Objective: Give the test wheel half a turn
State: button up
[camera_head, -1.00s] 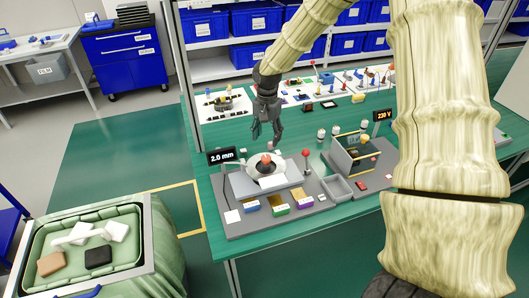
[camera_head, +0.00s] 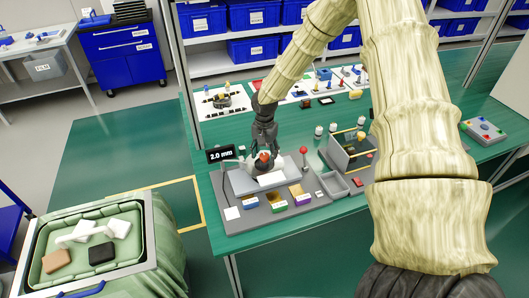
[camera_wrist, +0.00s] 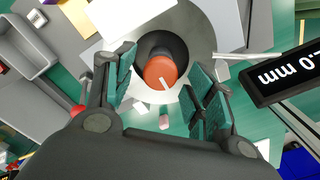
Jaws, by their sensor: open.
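The test wheel appears to be a pale grey round disc with a dark hub and an orange-red knob (camera_wrist: 160,70) carrying a white line. In the head view the orange-red knob (camera_head: 263,161) sits on the grey fixture at the front left of the bench. My gripper (camera_wrist: 164,90) is open and empty in the wrist view, with a green-padded finger to each side of the knob. A gap shows between pads and knob. In the head view my gripper (camera_head: 264,150) points down over the wheel; its fingers partly hide the hub.
A display reading 2.0 mm (camera_head: 221,154) stands left of the wheel. A red-topped stick (camera_head: 303,150) and a clear-sided box (camera_head: 350,150) stand to the right.

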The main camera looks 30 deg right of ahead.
jog(key=shift+f, duration=0.1)
jog(key=shift+c, duration=0.3)
jog(key=c, duration=1)
